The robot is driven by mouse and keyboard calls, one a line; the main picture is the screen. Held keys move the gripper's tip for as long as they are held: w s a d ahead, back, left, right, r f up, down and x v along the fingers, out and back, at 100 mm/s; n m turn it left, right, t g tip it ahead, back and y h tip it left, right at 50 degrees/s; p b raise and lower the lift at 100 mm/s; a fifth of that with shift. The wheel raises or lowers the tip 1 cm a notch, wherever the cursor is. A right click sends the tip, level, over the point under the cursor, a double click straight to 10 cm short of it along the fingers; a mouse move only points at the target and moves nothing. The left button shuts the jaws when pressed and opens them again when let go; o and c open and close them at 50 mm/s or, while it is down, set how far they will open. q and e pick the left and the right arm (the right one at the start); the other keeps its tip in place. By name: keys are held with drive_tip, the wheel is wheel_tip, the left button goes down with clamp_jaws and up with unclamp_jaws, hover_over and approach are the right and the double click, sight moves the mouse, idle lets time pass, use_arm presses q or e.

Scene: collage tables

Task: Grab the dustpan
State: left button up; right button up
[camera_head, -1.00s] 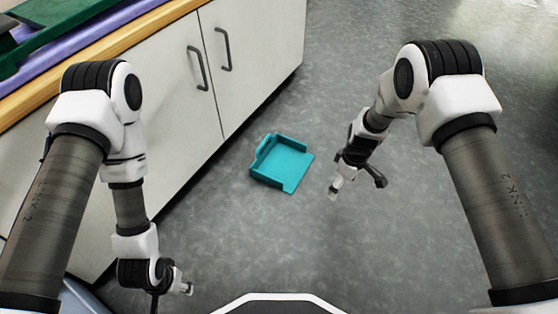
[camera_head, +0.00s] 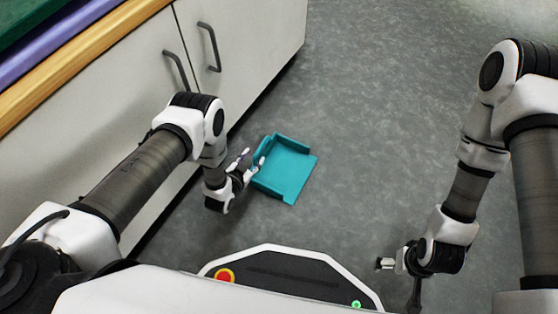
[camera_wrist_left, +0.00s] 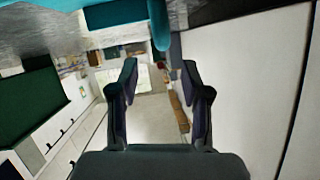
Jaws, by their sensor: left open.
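The teal dustpan (camera_head: 288,172) lies on the grey floor, right of the white cabinet. My left gripper (camera_head: 254,161) is open at the dustpan's left side, its fingers pointing toward it. In the left wrist view, teal parts of the dustpan (camera_wrist_left: 112,12) cross the top edge, and a narrow teal piece hangs beyond the gap between the open fingers (camera_wrist_left: 158,75). I cannot tell whether a finger touches the dustpan. My right gripper (camera_head: 386,263) is low at the right, away from the dustpan; its jaws are too small to read.
The white cabinet (camera_head: 150,110) with dark handles stands close on the left, beside my left arm. Its wooden top edge (camera_head: 75,68) carries purple and green items. The floor (camera_head: 400,120) right of the dustpan is clear.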

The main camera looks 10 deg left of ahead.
sight(260, 149)
use_arm(q)
drive_tip(key=b+x, duration=0.1)
drive_tip(key=x, duration=0.1)
drive_tip(key=b+x, duration=0.3)
drive_tip(key=x, duration=0.1)
drive_tip(key=shift+w+f, duration=0.25)
drive_tip(key=shift+f, duration=0.15)
drive_tip(key=shift+w+r, duration=0.1)
drive_tip(key=shift+r, duration=0.1)
clamp_jaws()
